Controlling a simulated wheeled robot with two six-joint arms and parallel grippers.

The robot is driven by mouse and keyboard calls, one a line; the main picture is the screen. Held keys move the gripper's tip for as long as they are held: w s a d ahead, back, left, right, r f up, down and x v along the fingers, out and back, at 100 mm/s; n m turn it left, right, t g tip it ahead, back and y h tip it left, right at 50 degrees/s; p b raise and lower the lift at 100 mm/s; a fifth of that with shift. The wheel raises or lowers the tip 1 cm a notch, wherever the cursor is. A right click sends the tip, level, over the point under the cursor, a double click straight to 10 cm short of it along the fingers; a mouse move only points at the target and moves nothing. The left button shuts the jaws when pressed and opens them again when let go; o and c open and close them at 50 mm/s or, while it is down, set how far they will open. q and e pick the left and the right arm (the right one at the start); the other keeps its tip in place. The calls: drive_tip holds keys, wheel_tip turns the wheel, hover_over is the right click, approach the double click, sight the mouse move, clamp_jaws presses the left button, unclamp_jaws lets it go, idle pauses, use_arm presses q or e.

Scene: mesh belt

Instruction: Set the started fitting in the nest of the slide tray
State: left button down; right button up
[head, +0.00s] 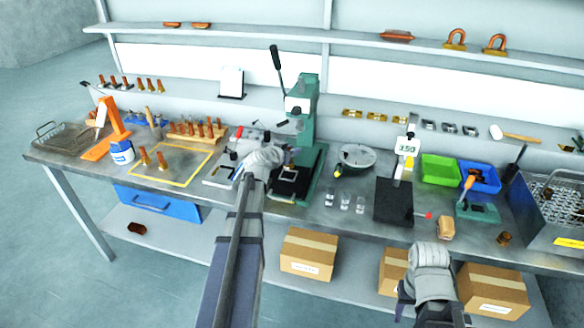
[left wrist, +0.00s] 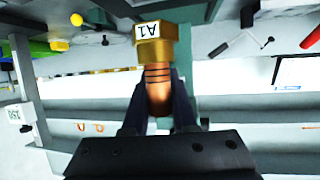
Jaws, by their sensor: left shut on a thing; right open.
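The started fitting (left wrist: 157,75) is a copper body with a brass hex nut labelled A1 at one end. In the left wrist view my left gripper (left wrist: 158,110) is shut on the copper body, with dark fingers on both sides. In the head view my left gripper (head: 284,155) is in front of the green press (head: 305,105), above the bench; my wrist hides most of the fitting there. A dark tray with a pale square (head: 289,174) lies at the press foot; its nest cannot be made out. My right gripper (head: 430,285) is open, low at the bench's front edge.
A grey device with a red handle (head: 240,132) stands left of the press. A round grey dish (head: 356,158), small clear cups (head: 345,202) and a black pad with a scale (head: 393,203) stand to its right. A wooden rack of copper pieces (head: 195,134) is further left.

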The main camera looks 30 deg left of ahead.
use_arm(q)
drive_tip(key=shift+f, duration=0.1)
wheel_tip(320, 180, down, 4)
drive_tip(key=b, duration=0.3)
drive_tip(key=shift+r, duration=0.2)
drive_tip(key=shift+b, duration=0.3)
drive_tip(key=shift+f, duration=0.15)
drive_tip(key=c, duration=0.7)
unclamp_jaws()
